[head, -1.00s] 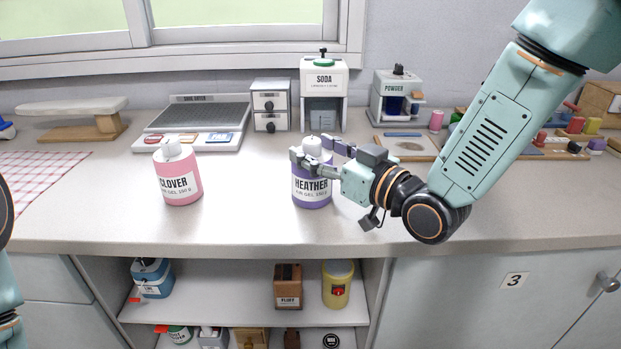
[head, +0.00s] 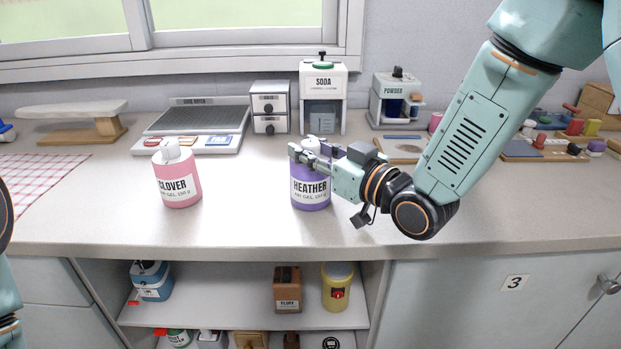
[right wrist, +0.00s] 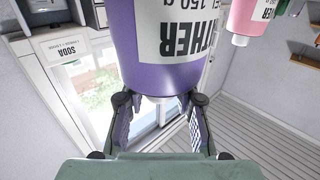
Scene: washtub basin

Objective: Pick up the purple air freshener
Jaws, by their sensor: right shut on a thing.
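The purple air freshener labelled HEATHER (head: 309,193) stands upright on the counter, left of my right arm. In the right wrist view the purple air freshener (right wrist: 163,75) sits between the two fingers, with its label upside down in the picture. My right gripper (head: 316,150) is shut on its upper part, and the fingers hide part of its top. The fingers also show in the right wrist view (right wrist: 160,118). My left gripper is not in view; only a sliver of my left arm shows at the left edge.
A pink CLOVER air freshener (head: 177,182) stands on the counter to the left. Behind are a drying rack (head: 196,120), a small drawer box (head: 270,106), a SODA dispenser (head: 323,98) and a POWDER dispenser (head: 394,100). The front counter is clear. Shelves below hold several containers.

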